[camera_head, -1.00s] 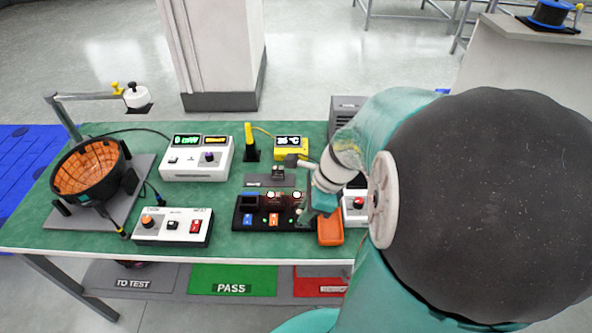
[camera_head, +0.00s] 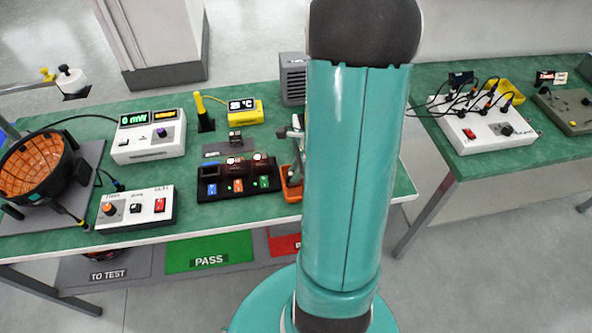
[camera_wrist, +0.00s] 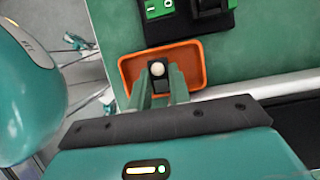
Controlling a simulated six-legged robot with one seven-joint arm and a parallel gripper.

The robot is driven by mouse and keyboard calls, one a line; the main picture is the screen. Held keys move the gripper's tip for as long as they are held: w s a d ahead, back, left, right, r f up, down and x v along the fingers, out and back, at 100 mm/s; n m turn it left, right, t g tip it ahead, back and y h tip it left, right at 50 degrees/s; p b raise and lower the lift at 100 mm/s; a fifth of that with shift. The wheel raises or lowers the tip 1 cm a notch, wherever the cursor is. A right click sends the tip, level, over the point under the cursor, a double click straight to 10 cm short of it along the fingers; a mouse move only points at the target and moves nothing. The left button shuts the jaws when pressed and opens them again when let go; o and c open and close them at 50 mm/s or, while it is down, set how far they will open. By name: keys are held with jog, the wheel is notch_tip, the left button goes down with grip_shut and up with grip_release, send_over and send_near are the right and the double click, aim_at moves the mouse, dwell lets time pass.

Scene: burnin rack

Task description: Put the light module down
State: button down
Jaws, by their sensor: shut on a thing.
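In the wrist view my gripper (camera_wrist: 158,82) is shut on the light module (camera_wrist: 157,69), a small dark block with a round white top. The module is over the orange tray (camera_wrist: 191,52); I cannot tell whether it touches the tray's floor. The orange tray also shows in the head view (camera_head: 290,190), just right of the black rack, partly behind my arm.
Meters and a control box (camera_head: 135,208) stand on the green table to the left. A grey box (camera_head: 292,80) is behind the tray. Another table with a white wired unit (camera_head: 480,128) stands at right.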

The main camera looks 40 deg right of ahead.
jog(key=shift+f, duration=0.25)
jog(key=c, duration=1.3)
grip_release()
jog(key=v, duration=1.2)
jog(key=a+r+n+t+h, duration=0.1)
jog(key=a+r+n, duration=0.4)
jog(key=a+n, duration=0.3)
jog(key=s+a+r+n+t+h, duration=0.1)
jog(key=a+r+n, duration=0.4)
jog(key=a+n, duration=0.3)
jog(key=s+a+r+n+t+h, duration=0.1)
jog(key=a+r+n, duration=0.4)
jog(key=a+n, duration=0.3)
jog(key=a, duration=0.3)
jog(key=shift+n+h, duration=0.3)
jog(key=shift+n, duration=0.1)
jog(key=shift+a+r, duration=0.1)
